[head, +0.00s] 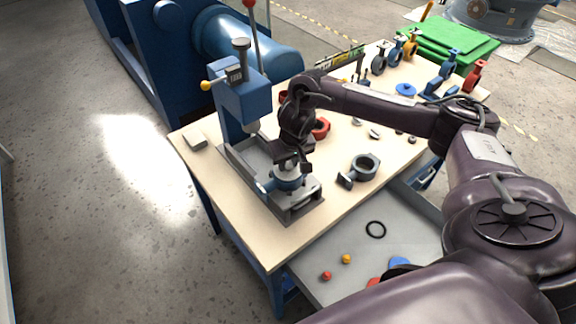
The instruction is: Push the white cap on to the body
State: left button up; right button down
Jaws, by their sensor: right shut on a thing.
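A blue valve body (287,184) sits in the front part of a grey fixture tray on the table. A small whitish cap (288,171) shows on top of it, just below my right gripper (291,162). That gripper points down and is shut at the cap, and it partly hides the cap. I cannot tell whether the cap is fully seated on the body or a little above it. My left gripper is not in view.
A blue press (258,97) stands behind the fixture tray (302,206). A grey ring part (367,166) lies to the right and a red one (322,128) behind. Several valves stand at the far right. An open drawer (330,255) is in front.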

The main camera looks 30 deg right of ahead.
aim_at(289, 165)
jog(key=shift+s+f, duration=0.1)
jog(key=shift+f, duration=0.4)
dwell(0.5)
jog(key=shift+r, duration=0.1)
jog(key=shift+p, duration=0.55)
dwell(0.4)
jog(key=c, duration=1.1)
grip_release()
jog(key=shift+r, duration=0.1)
jog(key=shift+r, duration=0.1)
jog(key=p+v, duration=0.2)
jog(key=p, duration=0.1)
jog(key=w+p+v, duration=0.1)
jog(key=p+v, duration=0.1)
jog(key=p, duration=0.1)
jog(key=p+v, duration=0.2)
jog(key=p, duration=0.1)
jog(key=shift+w+d+r, duration=0.1)
jog(key=shift+w+r, duration=0.15)
jog(key=shift+r, duration=0.35)
jog(key=shift+f, duration=0.1)
